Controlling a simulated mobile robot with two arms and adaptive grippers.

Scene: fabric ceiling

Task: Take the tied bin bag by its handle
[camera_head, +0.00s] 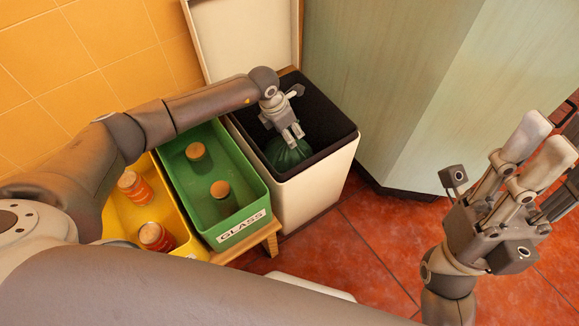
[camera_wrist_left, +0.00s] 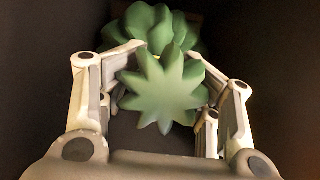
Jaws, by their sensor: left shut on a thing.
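The tied bin bag (camera_head: 289,156) is green and sits down inside a cream bin (camera_head: 312,188) with a dark inside and its lid up. My left gripper (camera_head: 293,137) reaches into the bin from above and is shut on the top of the bag. In the left wrist view the bag's frilled, star-shaped tied top (camera_wrist_left: 160,90) sits between the two fingers, with the rounded bag (camera_wrist_left: 150,25) behind it. The lower part of the bag is hidden in the bin. My right gripper (camera_head: 527,155) is at the right, fingers up and apart, with nothing between them.
A green crate (camera_head: 243,190) labelled GLASS and a yellow crate (camera_head: 177,202) hold jars and stand left of the bin on a wooden stand (camera_head: 262,236). A pale green cabinet (camera_head: 400,80) stands close at the bin's right. The red tiled floor (camera_head: 350,250) in front is mostly clear.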

